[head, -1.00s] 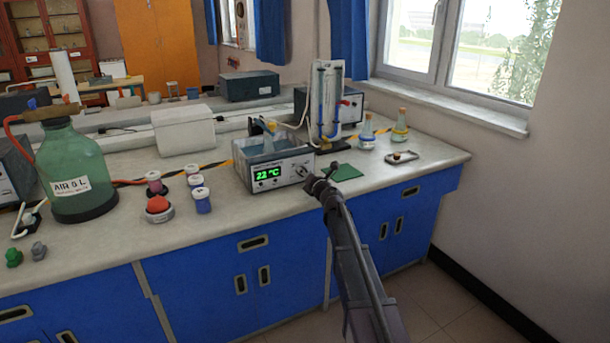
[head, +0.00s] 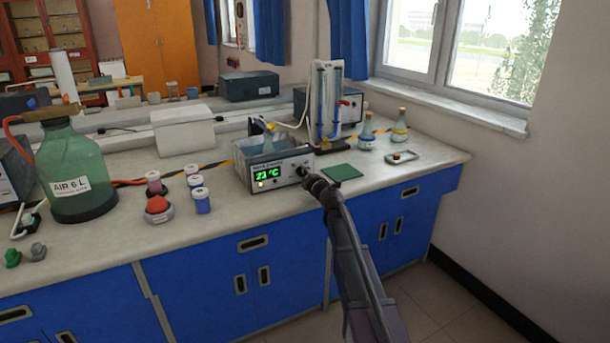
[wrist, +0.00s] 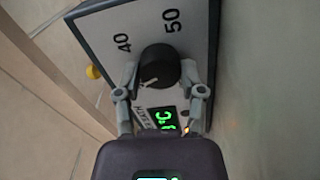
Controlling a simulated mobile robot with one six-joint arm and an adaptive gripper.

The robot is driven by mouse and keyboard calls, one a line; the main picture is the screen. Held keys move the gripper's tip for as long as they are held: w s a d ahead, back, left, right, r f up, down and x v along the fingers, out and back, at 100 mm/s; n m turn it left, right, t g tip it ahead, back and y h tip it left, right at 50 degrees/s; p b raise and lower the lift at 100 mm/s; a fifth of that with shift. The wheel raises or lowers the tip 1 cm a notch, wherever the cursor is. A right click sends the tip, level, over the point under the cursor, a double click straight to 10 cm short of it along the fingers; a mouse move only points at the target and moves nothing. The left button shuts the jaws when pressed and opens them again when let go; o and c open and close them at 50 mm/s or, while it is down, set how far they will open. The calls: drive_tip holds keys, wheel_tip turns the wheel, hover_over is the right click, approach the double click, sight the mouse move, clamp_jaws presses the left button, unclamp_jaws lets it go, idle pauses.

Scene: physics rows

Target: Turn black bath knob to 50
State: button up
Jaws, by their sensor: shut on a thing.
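The black bath knob (wrist: 160,68) sits on the white front panel of the water bath (head: 280,178). In the wrist view the printed numbers 40 (wrist: 123,42) and 50 (wrist: 172,20) stand around it. A pale pointer line on the knob lies at its lower left, on the side below the 40. My gripper (wrist: 160,75) is shut on the knob, one finger at each side. In the head view the gripper (head: 308,178) reaches the panel's right part and mostly hides the knob. The green display (head: 267,175) appears to read 23 °C, and an orange light glows below it.
A green mat (head: 342,173) lies right of the bath, with a small tray (head: 401,157) and two flasks beyond. A red button (head: 158,205) and several small jars stand to the left. A large green bottle (head: 75,175) stands farther left.

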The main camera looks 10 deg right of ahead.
drive_tip(key=shift+w+m, duration=0.15)
drive_tip(key=shift+m, duration=0.65)
drive_tip(key=o, duration=1.1)
drive_tip(key=shift+o, duration=0.2)
drive_tip(key=shift+s, duration=0.25)
drive_tip(key=shift+s+d, duration=0.2)
drive_tip(key=shift+s, duration=0.4)
drive_tip(key=v, duration=1)
drive_tip(key=shift+s+d, duration=0.15)
drive_tip(key=shift+s, duration=0.05)
